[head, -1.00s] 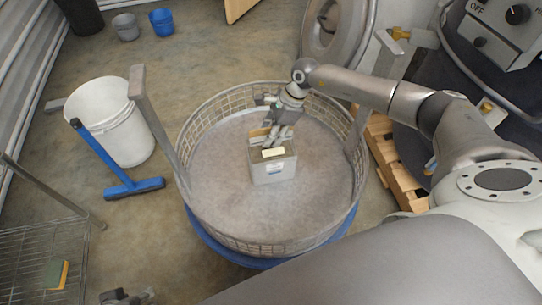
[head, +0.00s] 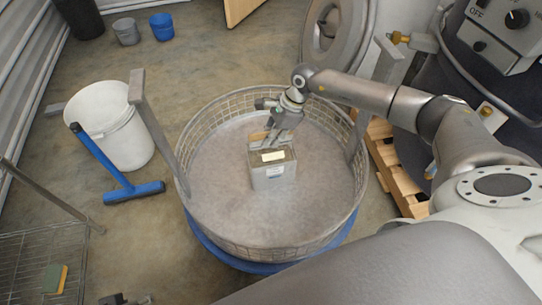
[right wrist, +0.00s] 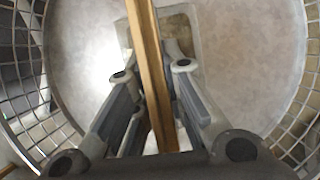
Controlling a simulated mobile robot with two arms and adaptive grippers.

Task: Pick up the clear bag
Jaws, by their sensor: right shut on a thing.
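A pale grey, see-through-looking bag or box shape (head: 273,178) with a white label on top stands upright on the floor of the round wire basket. I take it for the clear bag. In the right wrist view its pale outline (right wrist: 184,22) shows behind the fingers. My right gripper (head: 262,139) is just above and behind it in the head view. In the right wrist view its fingers (right wrist: 152,72) are closed on a narrow tan strip (right wrist: 147,45). I cannot tell whether the strip belongs to the bag. My left gripper (head: 125,299) barely shows at the bottom edge.
The wire basket (head: 222,240) has a raised rim and grey upright posts (head: 152,125). A white bucket (head: 125,145) and a blue squeegee (head: 133,192) are at left. A wooden pallet (head: 388,170) is at right. The basket floor around the bag is bare.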

